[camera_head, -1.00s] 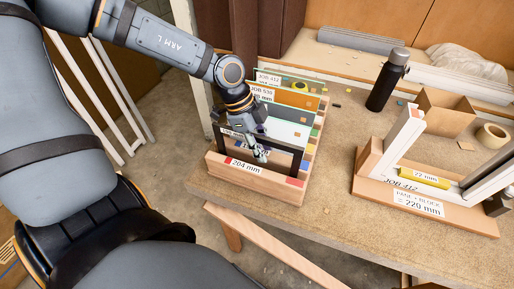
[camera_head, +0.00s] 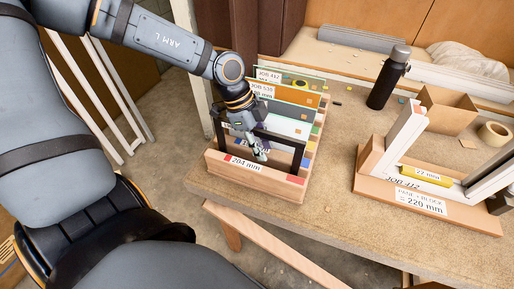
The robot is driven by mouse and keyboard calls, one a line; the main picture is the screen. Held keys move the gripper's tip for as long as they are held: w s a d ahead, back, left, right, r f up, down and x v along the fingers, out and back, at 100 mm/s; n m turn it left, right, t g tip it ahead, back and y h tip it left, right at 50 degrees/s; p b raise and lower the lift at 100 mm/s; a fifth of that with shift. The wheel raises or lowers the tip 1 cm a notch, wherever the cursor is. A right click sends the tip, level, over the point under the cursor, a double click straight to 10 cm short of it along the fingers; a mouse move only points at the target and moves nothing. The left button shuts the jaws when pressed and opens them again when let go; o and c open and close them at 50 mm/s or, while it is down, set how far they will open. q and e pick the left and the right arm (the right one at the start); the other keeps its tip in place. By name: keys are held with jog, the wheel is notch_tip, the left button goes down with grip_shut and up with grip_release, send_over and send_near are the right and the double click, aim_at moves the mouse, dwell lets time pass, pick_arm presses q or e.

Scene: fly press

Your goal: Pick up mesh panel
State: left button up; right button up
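A dark-framed panel (camera_head: 299,158), which looks like the mesh panel, stands upright at the front of a wooden slotted rack (camera_head: 222,168). The rack's front carries a "204 mm" label. Its mesh is hard to make out at this size. My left gripper (camera_head: 259,151) points down at the middle of this panel, with its fingers over the panel's top bar and in front of its opening. Whether the fingers touch or clasp it cannot be told. My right gripper is not in view.
Other panels, including an orange one (camera_head: 306,97), stand close behind in the rack. At right are a white-framed fixture (camera_head: 405,135), a black bottle (camera_head: 386,80), a cardboard box (camera_head: 447,111) and a tape roll (camera_head: 494,134). Bare bench (camera_head: 330,165) lies between rack and fixture.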

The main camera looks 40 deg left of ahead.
pick_arm(q)
grip_shut()
dwell(0.6)
jog(key=shift+r+p, duration=0.4)
jog(key=shift+p, duration=0.2)
jog(key=shift+w+r, duration=0.15)
jog(key=shift+r, duration=0.15)
notch_tip(320, 180, up, 10)
jog(key=shift+r+b, duration=0.25)
jog(key=shift+b, duration=0.25)
notch_tip(320, 180, up, 13)
jog(key=p, duration=1.2)
jog(key=shift+f, duration=0.2)
